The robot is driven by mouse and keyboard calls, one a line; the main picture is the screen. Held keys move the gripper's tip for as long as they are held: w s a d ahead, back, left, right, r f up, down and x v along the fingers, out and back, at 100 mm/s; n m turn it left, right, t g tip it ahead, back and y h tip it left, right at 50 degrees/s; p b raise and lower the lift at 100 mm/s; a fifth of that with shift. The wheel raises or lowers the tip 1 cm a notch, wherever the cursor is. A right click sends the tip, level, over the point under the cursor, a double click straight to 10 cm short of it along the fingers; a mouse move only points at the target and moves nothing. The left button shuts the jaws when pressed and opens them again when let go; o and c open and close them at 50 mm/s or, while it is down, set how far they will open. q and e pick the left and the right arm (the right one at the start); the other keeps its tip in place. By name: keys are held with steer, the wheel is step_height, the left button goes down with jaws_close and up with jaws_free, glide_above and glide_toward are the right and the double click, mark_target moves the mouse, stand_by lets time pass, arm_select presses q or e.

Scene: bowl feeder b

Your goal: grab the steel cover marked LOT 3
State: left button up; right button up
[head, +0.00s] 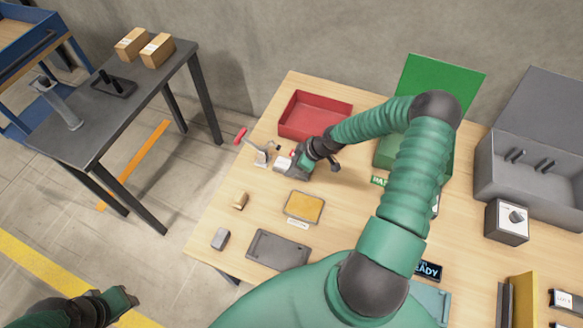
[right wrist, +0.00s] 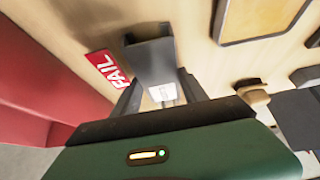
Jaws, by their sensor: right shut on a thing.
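My right gripper (head: 287,164) is shut on a small grey steel cover (right wrist: 148,62) beside the red bin. In the right wrist view, the cover sits between the two fingers (right wrist: 158,90). It has a white label whose print is too small to read, so I cannot tell whether it says LOT 3. In the head view the cover (head: 281,163) is partly hidden by the gripper. My left gripper (head: 121,302) is at the bottom left, away from the table; its jaws do not show clearly.
A red FAIL label (right wrist: 108,68) lies near the red bin (head: 303,129). A red-handled clamp (head: 262,156) stands left of my gripper. A tan block (head: 240,201), grey block (head: 220,239), yellow-topped tray (head: 304,207) and dark tray (head: 278,251) are nearer. A grey open box (head: 525,180) is at right.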

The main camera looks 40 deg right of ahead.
steer(key=shift+s+d+f, duration=0.15)
steer(key=shift+d, duration=0.1)
steer(key=c, duration=0.5)
steer(key=shift+a, duration=0.3)
